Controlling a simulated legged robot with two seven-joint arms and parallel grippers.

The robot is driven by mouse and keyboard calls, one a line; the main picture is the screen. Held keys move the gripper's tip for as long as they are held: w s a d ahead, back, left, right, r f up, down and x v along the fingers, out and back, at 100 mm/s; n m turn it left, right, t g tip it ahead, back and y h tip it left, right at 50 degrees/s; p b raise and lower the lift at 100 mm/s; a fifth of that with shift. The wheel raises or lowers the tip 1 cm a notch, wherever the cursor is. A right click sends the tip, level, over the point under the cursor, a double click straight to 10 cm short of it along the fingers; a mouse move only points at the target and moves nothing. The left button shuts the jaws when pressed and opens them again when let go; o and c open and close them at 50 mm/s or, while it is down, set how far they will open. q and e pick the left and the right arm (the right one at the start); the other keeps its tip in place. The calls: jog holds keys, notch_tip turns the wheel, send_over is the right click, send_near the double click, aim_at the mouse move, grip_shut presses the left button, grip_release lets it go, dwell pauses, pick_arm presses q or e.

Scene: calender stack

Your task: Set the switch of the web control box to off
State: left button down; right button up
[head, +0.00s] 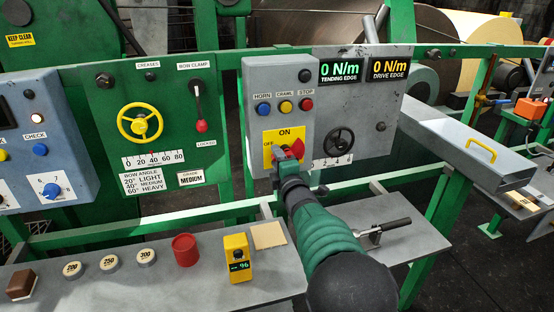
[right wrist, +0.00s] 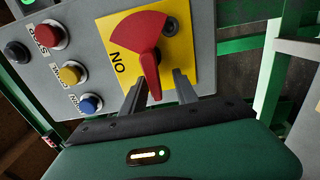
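In the right wrist view, the red switch (right wrist: 150,62) has a wide fan-shaped part and a narrow handle. The handle lies between the two fingers of my right gripper (right wrist: 158,92), with a gap on the right side. Which label the handle points to is not clear. My left gripper is not in view.
Blue, yellow and red buttons (head: 285,106) sit above the plate, and a black handwheel (head: 339,142) is to its right. A grey shelf (head: 210,277) below holds a yellow device (head: 238,258) and a red cup (head: 185,249).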

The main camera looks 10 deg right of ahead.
jog(key=shift+s+r, duration=0.1)
jog(key=shift+r, duration=0.05)
jog(key=shift+s, duration=0.3)
jog(key=s, duration=1.6)
jog(key=shift+d, duration=0.25)
jog(key=shift+f, duration=0.2)
